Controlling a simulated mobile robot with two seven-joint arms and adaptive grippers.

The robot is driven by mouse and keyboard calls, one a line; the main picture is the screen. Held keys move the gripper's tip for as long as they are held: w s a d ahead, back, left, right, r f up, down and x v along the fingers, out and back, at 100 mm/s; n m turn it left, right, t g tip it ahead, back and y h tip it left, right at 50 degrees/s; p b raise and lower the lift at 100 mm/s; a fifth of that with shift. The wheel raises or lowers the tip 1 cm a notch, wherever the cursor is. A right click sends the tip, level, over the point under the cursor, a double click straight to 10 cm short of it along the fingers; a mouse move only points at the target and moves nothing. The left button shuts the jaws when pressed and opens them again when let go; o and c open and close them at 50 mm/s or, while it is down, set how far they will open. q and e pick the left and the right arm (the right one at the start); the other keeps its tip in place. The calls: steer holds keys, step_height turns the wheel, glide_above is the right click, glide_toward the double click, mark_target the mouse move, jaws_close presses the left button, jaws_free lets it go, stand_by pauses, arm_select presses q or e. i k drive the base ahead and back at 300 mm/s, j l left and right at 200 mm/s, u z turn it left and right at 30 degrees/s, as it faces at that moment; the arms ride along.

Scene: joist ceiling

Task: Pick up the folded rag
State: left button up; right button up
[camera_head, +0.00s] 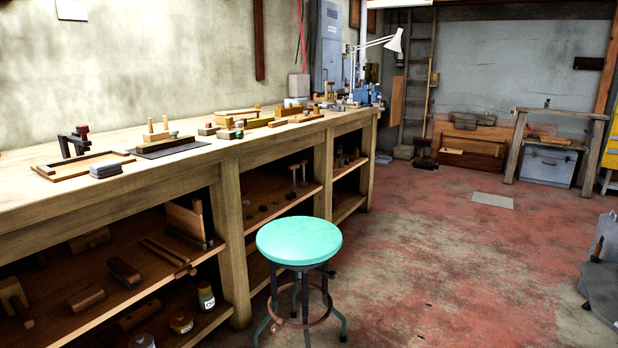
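A small grey folded stack that looks like the folded rag (106,168) lies on the workbench top (210,158), near its front edge at the left. It lies beside a shallow wooden frame or tray (52,174). Neither of my grippers is in view, so their state does not show.
A dark clamp-like tool (73,141) and a dark mat (172,148) with wooden pieces are near the rag. A stool with a turquoise seat (299,240) stands in front of the bench. Open shelves (120,262) hold tools and jars. The red floor (440,250) right of the stool is mostly clear.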

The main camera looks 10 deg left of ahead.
mark_target(99, 170)
steer(key=u, duration=1.35)
steer(key=i+l+u, duration=0.1)
steer(key=l, duration=0.15)
steer(key=i+l+u, duration=0.15)
steer(key=l, duration=0.1)
